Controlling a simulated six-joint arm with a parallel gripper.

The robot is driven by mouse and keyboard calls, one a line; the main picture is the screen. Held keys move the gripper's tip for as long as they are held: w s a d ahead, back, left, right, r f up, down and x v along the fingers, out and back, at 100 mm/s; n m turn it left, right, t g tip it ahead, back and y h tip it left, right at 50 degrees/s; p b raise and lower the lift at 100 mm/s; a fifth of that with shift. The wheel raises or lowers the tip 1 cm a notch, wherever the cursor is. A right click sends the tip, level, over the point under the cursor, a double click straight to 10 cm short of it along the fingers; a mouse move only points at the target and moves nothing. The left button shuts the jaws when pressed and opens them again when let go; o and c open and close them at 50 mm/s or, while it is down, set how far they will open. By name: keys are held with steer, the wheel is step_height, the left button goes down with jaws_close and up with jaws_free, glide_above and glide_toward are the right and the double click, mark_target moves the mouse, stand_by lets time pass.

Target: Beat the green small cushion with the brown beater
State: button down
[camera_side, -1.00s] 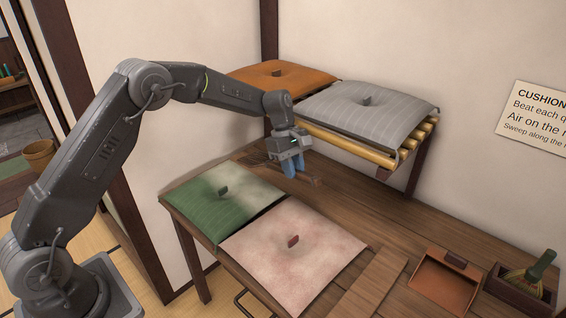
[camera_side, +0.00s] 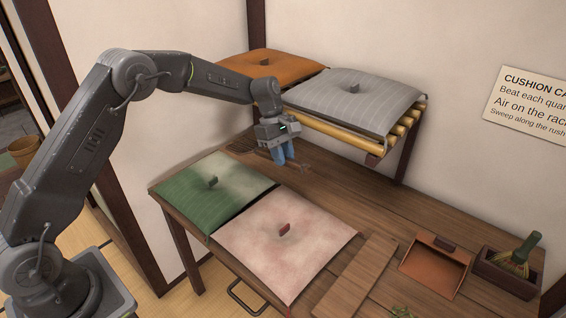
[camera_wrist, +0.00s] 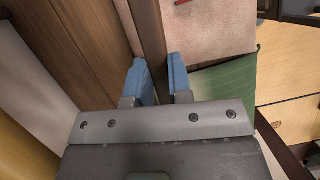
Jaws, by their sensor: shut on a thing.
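The green small cushion (camera_side: 195,192) lies on the low wooden table at the left, with a pale, dusty patch toward its far right side. Its green also shows in the wrist view (camera_wrist: 225,88). My gripper (camera_side: 284,158) is right of and beyond this cushion, above the table. It is shut on the brown beater (camera_side: 299,167), whose handle passes between the blue fingers. The handle also shows in the wrist view (camera_wrist: 149,35). A dark slatted head (camera_side: 242,147) shows left of the gripper, partly hidden by the arm.
A pale pink cushion (camera_side: 265,255) lies beside the green one. Orange (camera_side: 285,62) and grey (camera_side: 375,105) cushions rest on a bamboo rack (camera_side: 340,137) behind. A dustpan (camera_side: 432,273) and a brush in a box (camera_side: 515,262) stand at the right. A wall sign hangs above.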

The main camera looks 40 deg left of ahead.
step_height(320, 180, down, 10)
steer(key=shift+r, duration=0.2)
step_height(320, 180, up, 10)
steer(key=shift+f, duration=0.1)
steer(key=shift+s+a+f+m, duration=0.15)
steer(key=shift+s+f+m, duration=0.15)
steer(key=shift+s+m, duration=0.1)
steer(key=s+a+f+m+g+y, duration=0.2)
steer(key=s+a+f+m, duration=0.1)
steer(key=s+m, duration=0.3)
steer(key=s+a+f+m+g+y, duration=0.1)
steer(key=s+a+f+m+g, duration=0.15)
steer(key=s+m, duration=0.45)
steer(key=w+a+r+n+t+h, duration=0.3)
steer(key=w+a+r+n+t, duration=0.1)
steer(key=w+a+n, duration=0.7)
steer(key=shift+a+r+n, duration=0.45)
steer(key=shift+r+n, duration=0.15)
steer(key=shift+r, duration=0.2)
